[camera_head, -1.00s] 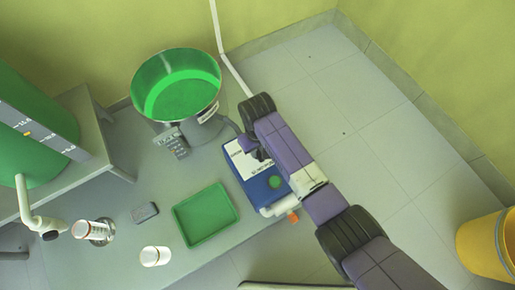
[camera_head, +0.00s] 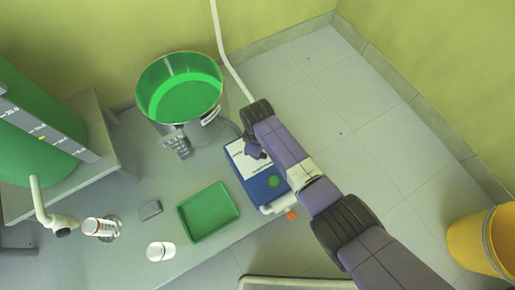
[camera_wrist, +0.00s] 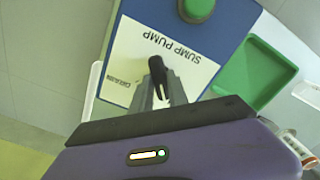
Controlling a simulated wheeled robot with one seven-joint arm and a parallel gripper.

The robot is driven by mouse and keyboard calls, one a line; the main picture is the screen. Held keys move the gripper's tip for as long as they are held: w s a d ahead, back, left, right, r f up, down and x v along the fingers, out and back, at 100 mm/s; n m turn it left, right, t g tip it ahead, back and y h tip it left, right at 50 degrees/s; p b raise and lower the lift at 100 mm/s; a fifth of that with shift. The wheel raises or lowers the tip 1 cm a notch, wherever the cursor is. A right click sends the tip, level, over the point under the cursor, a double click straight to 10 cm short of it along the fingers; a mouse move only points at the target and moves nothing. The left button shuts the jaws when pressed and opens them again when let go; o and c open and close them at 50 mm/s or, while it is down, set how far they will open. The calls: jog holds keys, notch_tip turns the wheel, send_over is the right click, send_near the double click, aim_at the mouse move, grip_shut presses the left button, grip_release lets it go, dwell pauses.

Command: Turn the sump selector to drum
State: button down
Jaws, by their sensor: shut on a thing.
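The sump pump is a blue box (camera_head: 263,188) with a white label and a green button, lying below my arm in the head view. In the wrist view the blue box (camera_wrist: 215,38) fills the upper middle, its label (camera_wrist: 125,55) reading SUMP PUMP, with smaller print I cannot read surely. The selector is a black lever (camera_wrist: 157,66) on the label. My gripper (camera_wrist: 161,88) is shut on the selector, its fingers on either side of it. In the head view my gripper (camera_head: 254,150) is partly hidden by my arm. The lever's exact setting is unclear.
A green tray (camera_head: 208,212) lies left of the pump. A metal pot (camera_head: 180,92) with green liquid stands behind. White-capped jars (camera_head: 160,251) and a small grey block (camera_head: 150,210) are at the left. A yellow bin (camera_head: 478,243) stands at the right on open floor.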

jog(key=shift+n, duration=0.5)
jog(key=c, duration=1.3)
grip_release()
jog(key=shift+r, duration=0.1)
notch_tip(320, 180, up, 8)
jog(key=p, duration=0.4)
jog(key=shift+f+p, duration=0.2)
jog(key=shift+p, duration=0.2)
